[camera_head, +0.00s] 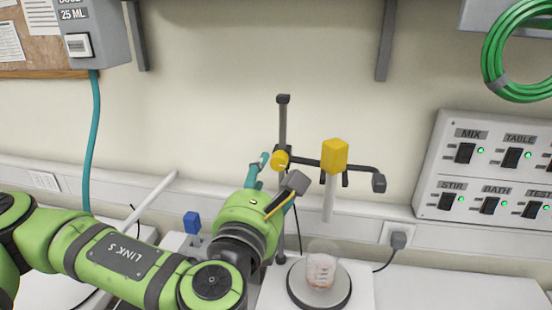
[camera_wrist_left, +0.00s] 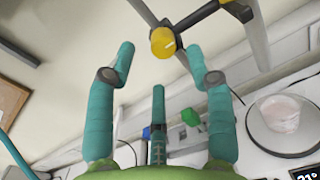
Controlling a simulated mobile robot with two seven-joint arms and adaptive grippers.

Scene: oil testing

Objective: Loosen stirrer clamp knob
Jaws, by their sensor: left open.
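The yellow round clamp knob (camera_head: 280,160) sits on the dark stand where the rod (camera_head: 282,120) meets the horizontal arm (camera_head: 306,161). In the left wrist view the knob (camera_wrist_left: 163,42) shows a pale line on its face and lies between and beyond the fingertips. My left gripper (camera_head: 279,177) is open, its teal fingers spread just below and in front of the knob. In the wrist view the gripper (camera_wrist_left: 161,62) has a finger on each side, and no contact shows. The yellow stirrer head (camera_head: 335,156) hangs on the arm with a pale shaft (camera_head: 329,200) below. My right gripper is not in view.
A glass beaker (camera_head: 321,271) stands on the round plate (camera_head: 293,290) below the stirrer. A switch panel (camera_head: 485,135) is at the right, with a green hose coil (camera_head: 493,62) above. A blue block (camera_head: 192,222) stands left of my gripper.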

